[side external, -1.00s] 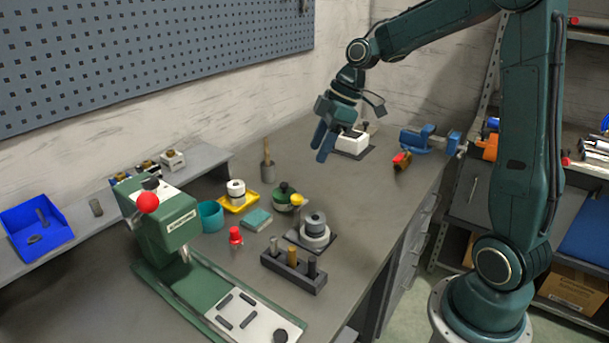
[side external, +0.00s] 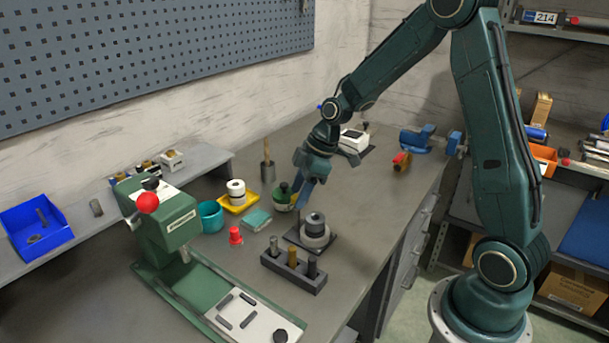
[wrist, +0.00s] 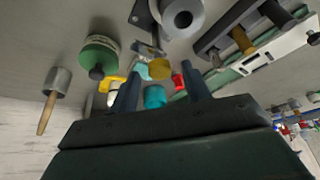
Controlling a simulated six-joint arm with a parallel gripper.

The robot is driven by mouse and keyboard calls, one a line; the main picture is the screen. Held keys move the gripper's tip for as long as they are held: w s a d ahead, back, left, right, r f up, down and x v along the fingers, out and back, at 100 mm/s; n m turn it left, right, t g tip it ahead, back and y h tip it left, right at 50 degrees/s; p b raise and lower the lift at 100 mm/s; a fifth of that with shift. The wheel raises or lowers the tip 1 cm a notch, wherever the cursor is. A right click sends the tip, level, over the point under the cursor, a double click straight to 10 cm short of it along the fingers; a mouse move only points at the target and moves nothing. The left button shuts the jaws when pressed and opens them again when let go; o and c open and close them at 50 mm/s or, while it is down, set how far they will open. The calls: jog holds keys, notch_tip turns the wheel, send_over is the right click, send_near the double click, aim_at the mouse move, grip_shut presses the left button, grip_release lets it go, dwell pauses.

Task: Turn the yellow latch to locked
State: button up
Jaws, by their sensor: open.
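In the wrist view a yellow round knob (wrist: 160,69), which I take to be the latch, shows between my fingertips, beside a small grey bracket (wrist: 148,50). In the side view my gripper and the objects around it hide the knob. My gripper (side external: 304,198) points down just right of the green round pot and behind the grey ring stack. In the wrist view my gripper (wrist: 160,74) has its two dark fingers spread apart with nothing held. I cannot tell how far above the knob the fingertips are, or which way the latch is turned.
A green pot with black knob (side external: 282,200) stands close left of my gripper. The grey ring stack (side external: 315,227) and peg block (side external: 292,272) stand in front. A teal box (side external: 257,219), red piece (side external: 235,236) and teal cup (side external: 211,216) are left.

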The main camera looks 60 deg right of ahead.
jog(key=shift+f, duration=0.15)
jog(key=c, duration=1)
